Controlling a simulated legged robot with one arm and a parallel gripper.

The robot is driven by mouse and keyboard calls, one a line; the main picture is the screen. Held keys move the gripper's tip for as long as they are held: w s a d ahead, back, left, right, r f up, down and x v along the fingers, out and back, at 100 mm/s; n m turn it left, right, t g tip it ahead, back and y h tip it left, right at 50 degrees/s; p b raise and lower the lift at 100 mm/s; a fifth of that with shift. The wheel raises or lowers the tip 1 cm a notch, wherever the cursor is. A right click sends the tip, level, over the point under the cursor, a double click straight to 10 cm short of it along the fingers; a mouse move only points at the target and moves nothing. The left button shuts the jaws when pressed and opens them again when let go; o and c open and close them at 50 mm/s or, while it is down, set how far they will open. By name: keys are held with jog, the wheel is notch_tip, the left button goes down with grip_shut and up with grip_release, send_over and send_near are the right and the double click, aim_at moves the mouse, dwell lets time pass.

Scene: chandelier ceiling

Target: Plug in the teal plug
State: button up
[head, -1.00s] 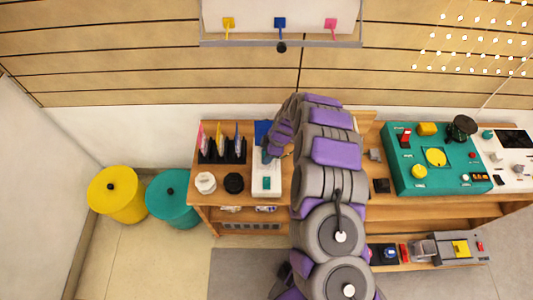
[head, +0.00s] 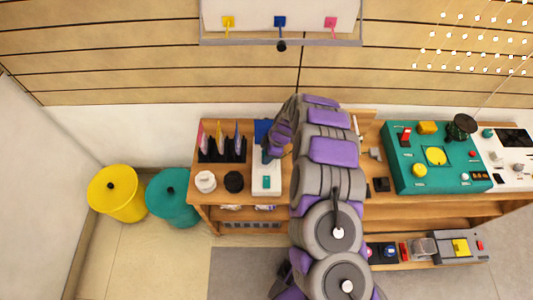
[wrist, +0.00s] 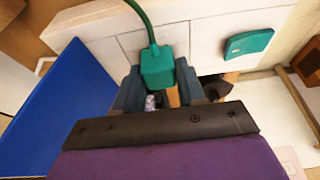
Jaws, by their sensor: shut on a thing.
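The teal plug (wrist: 157,68) with its green cord is between my gripper's (wrist: 160,88) fingers in the wrist view. My gripper is shut on it. A white block (wrist: 205,28) with a teal patch (wrist: 248,43) lies just beyond the plug. I cannot tell whether the plug's prongs are in a socket, as its far side is hidden. In the head view my gripper (head: 268,155) is over the white block (head: 258,181), whose teal patch (head: 267,182) shows near its front end. The plug is not clear in that view.
A blue panel (wrist: 68,100) lies left of my gripper in the wrist view. On the wooden bench, a black holder (head: 222,156) and white and black round pieces (head: 205,181) stand left of the block. A teal control panel (head: 400,178) is right of my arm.

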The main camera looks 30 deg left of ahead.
jog(key=o, duration=1.5)
jog(key=shift+r, duration=3.8)
grip_shut()
jog(key=shift+w+d, duration=0.15)
jog(key=shift+d, duration=0.05)
jog(key=shift+f, duration=2.45)
